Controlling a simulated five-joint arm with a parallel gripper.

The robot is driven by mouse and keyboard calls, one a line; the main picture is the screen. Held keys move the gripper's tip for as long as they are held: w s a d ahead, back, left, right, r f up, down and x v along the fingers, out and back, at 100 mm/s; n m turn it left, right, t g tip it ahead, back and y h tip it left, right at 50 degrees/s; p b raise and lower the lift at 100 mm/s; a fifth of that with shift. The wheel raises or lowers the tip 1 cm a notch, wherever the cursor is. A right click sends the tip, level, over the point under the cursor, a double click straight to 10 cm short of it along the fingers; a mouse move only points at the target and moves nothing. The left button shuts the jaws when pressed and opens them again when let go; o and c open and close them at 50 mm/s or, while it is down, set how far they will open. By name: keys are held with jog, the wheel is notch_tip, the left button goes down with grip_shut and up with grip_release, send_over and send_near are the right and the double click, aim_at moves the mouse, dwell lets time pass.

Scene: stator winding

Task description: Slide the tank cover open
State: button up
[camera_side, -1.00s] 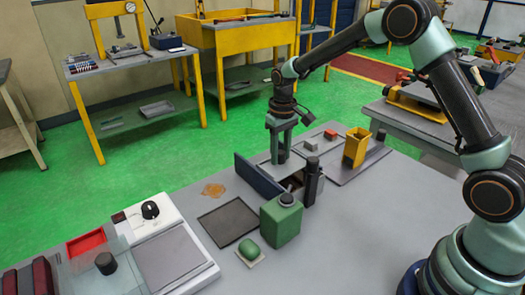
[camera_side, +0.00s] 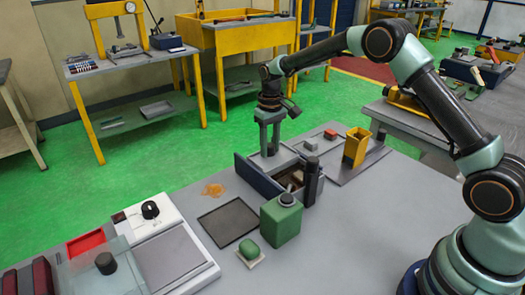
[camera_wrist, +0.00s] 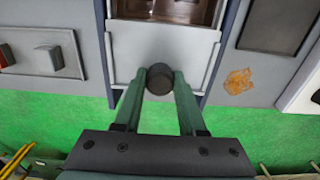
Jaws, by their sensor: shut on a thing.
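The tank (camera_side: 255,178) is a dark blue open-topped box on the grey table in the side view. Its grey cover (camera_wrist: 130,45) lies over the far part and leaves the near part open, with a brown interior (camera_wrist: 165,10) showing. The cover's black round knob (camera_wrist: 160,86) sits between my fingertips. My gripper (camera_wrist: 160,90) is shut on this knob; in the side view my gripper (camera_side: 269,152) is at the far end of the tank and hides the knob.
A green canister (camera_side: 281,222) and a black cylinder (camera_side: 312,180) stand close in front of the tank. A yellow holder (camera_side: 356,148) and small blocks are to its right. A dark flat tray (camera_side: 229,222) and an orange stain (camera_side: 213,190) are to its left. Green floor lies beyond the table edge.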

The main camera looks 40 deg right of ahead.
jog(key=shift+w+f, duration=0.15)
jog(key=shift+w, duration=0.45)
jog(key=shift+w+f, duration=0.15)
jog(key=shift+w, duration=0.45)
jog(key=o, duration=0.9)
jog(key=shift+o, duration=0.2)
notch_tip(320, 180, up, 6)
jog(key=shift+w+r, duration=0.15)
jog(key=shift+r, duration=0.1)
